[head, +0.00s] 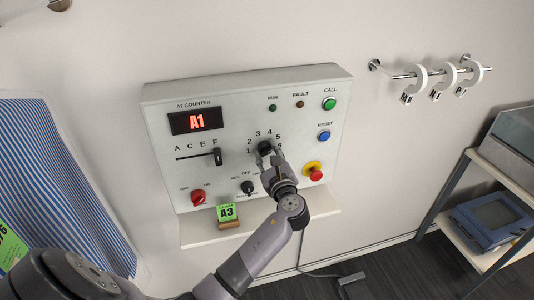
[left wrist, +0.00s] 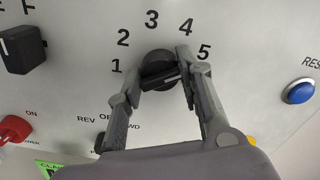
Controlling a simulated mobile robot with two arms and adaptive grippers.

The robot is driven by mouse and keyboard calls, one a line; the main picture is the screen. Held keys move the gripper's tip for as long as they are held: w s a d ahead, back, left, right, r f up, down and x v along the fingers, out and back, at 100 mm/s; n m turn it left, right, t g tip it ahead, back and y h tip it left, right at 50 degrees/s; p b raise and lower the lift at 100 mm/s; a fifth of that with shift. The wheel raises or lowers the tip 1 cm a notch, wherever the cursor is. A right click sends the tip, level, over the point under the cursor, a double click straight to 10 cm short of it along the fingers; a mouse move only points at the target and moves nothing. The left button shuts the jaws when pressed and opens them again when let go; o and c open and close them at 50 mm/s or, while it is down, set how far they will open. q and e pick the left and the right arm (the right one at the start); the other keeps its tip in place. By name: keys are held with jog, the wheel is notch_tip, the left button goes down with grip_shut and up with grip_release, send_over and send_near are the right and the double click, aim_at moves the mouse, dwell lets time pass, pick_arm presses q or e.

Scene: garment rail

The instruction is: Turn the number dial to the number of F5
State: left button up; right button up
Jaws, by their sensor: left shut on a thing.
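The black number dial (head: 264,147) sits on the control panel (head: 300,125) with printed numbers around it; it also shows in the left wrist view (left wrist: 157,60). My left gripper (head: 272,155) is shut on it, with one fingertip on each side, as the left wrist view shows (left wrist: 163,72). I cannot tell which number the dial points to. The red display (head: 196,121) reads A1. The letter slider (head: 217,157) stands at the right end of its slot, by F. My right gripper is not in view.
A red power knob (head: 197,198), a black rotary switch (head: 247,187), a red stop button (head: 315,173) and a blue reset button (head: 323,136) surround the dial. A green A3 card (head: 227,211) stands on the ledge (head: 195,237). A rail with hooks (head: 420,75) is at right.

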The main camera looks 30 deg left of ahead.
pick_arm(q)
jog(key=shift+m, duration=0.5)
jog(key=o, duration=1.1)
jog(key=shift+o, duration=0.2)
jog(key=shift+d, duration=0.1)
jog(key=v, duration=1.2)
jog(key=shift+w+f, duration=0.1)
jog(key=shift+f, duration=0.05)
